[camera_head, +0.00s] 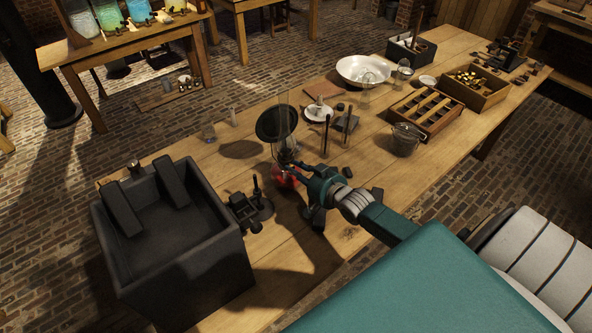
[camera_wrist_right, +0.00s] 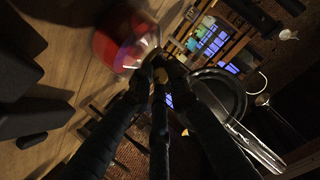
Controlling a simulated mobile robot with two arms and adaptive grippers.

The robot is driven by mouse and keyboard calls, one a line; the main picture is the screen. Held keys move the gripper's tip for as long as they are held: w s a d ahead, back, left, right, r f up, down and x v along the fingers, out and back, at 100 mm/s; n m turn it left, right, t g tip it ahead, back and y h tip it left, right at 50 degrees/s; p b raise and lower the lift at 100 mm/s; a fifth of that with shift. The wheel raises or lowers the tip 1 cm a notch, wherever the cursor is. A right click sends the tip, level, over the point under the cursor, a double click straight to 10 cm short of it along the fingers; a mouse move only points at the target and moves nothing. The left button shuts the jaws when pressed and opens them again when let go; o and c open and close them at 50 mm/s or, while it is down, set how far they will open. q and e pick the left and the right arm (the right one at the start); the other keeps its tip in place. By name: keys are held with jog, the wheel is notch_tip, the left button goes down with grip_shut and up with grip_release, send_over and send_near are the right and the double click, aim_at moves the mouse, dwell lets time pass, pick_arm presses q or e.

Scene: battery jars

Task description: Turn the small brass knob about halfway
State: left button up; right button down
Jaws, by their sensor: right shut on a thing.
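In the head view my right gripper (camera_head: 298,168) reaches the lamp from the lower right and hides the knob. My left gripper is not in view.
A round dark disc (camera_head: 275,122) stands close behind the lamp chimney. A large black open box (camera_head: 190,245) stands at the left, with a small dark device (camera_head: 245,210) beside it.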

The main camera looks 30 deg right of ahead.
jog(key=shift+s+a+f, duration=0.1)
jog(key=shift+f, duration=0.1)
jog(key=c, duration=1.9)
grip_release()
jog(key=shift+c, duration=0.2)
jog(key=shift+r, duration=0.1)
jog(key=v, duration=1.2)
